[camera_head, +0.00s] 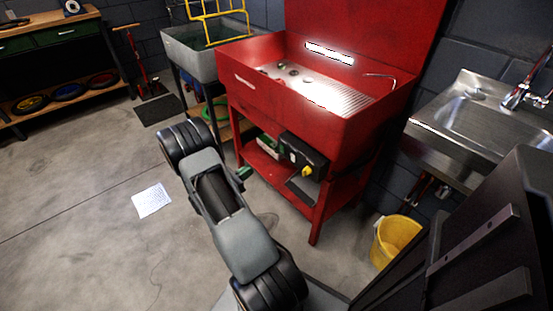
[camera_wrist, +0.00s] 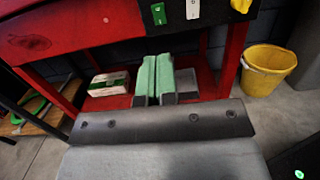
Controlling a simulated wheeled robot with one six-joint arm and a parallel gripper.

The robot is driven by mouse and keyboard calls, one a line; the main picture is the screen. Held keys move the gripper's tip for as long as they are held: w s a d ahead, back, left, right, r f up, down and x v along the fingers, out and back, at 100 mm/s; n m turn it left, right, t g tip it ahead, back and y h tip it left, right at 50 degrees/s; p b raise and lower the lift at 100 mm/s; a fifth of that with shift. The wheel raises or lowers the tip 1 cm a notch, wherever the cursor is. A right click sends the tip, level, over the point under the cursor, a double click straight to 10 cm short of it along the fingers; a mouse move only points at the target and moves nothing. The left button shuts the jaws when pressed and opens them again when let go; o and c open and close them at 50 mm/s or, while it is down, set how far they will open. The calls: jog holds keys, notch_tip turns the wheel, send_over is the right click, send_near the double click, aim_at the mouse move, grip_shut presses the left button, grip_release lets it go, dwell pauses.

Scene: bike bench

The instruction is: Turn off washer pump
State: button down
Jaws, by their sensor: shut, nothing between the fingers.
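The red parts washer (camera_head: 255,95) stands at centre in the head view. A dark box (camera_head: 318,158) with a yellow knob (camera_head: 307,171) is mounted on its front. In the wrist view the box's lower part is at the top edge, with a green patch (camera_wrist: 158,14), a white plate (camera_wrist: 192,9) and the yellow knob (camera_wrist: 241,5), cut off by the frame. The switch position cannot be told. My gripper (camera_wrist: 155,78) is shut and empty, its green fingers together below the box in that view. In the head view its green tip (camera_head: 243,173) shows left of the box, apart from it.
A white-and-green carton (camera_wrist: 108,83) lies on the washer's lower shelf. A yellow bucket (camera_head: 394,240) stands under the steel sink (camera_head: 480,125) at right. A grey basin (camera_head: 190,50) is behind left. A white sheet (camera_head: 151,200) lies on open floor at left.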

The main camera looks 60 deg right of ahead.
aim_at(281, 148)
jog(key=shift+f, duration=0.25)
jog(key=shift+d, duration=0.1)
jog(key=b+x, duration=0.2)
jog(key=x, duration=1.2)
jog(key=shift+r, duration=0.15)
jog(key=shift+w, duration=0.1)
